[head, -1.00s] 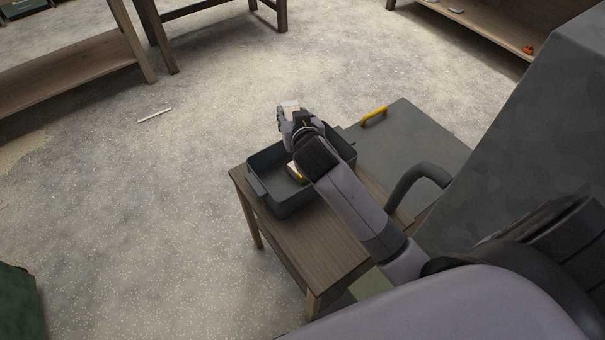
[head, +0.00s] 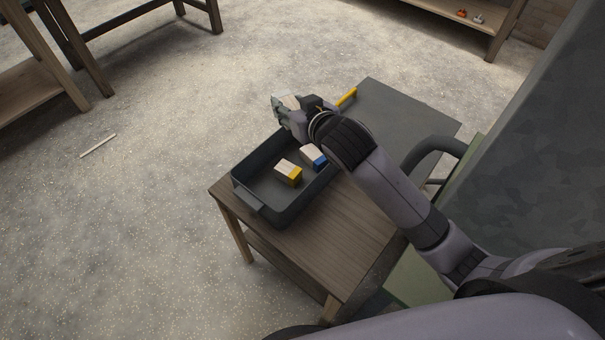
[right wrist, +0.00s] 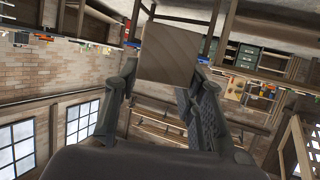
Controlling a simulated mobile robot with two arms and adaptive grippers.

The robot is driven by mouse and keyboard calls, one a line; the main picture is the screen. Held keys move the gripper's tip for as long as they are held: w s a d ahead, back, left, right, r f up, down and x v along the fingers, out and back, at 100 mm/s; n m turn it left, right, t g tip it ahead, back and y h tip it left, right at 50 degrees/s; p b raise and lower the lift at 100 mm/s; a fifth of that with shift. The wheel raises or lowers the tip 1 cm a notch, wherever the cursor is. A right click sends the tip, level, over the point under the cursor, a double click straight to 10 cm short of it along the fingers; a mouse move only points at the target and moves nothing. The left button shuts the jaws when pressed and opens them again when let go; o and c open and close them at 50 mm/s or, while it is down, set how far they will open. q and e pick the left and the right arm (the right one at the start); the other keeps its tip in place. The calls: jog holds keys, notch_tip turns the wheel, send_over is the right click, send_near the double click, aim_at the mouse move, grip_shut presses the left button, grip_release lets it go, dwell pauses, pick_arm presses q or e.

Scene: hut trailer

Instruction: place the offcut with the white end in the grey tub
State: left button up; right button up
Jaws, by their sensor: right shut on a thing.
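The grey tub (head: 247,187) stands on a small wooden table. Two offcuts lie inside it: one with a yellow end (head: 288,173) and one with a blue end (head: 313,157). My right gripper (head: 284,104) is over the far side of the tub, pointing away from me. It is shut on a pale wooden offcut (head: 291,101), which also shows between the fingers in the right wrist view (right wrist: 168,55) as a plain brown wood face. I cannot tell the colour of its end for sure. My left gripper is not in view.
The small wooden table (head: 330,245) has bare top in front of the tub. A grey surface (head: 405,115) with a yellow handle (head: 347,97) lies behind to the right. A pale stick (head: 98,146) lies on the open floor to the left. Benches stand further back.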

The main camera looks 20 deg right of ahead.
notch_tip(320, 180, down, 16)
jog(key=shift+s+d+r+b, duration=0.15)
jog(key=shift+r+b, duration=0.1)
jog(key=shift+b, duration=0.7)
notch_tip(320, 180, down, 4)
jog(key=shift+r+b, duration=0.25)
jog(key=shift+b, duration=0.1)
jog(key=shift+f, duration=0.35)
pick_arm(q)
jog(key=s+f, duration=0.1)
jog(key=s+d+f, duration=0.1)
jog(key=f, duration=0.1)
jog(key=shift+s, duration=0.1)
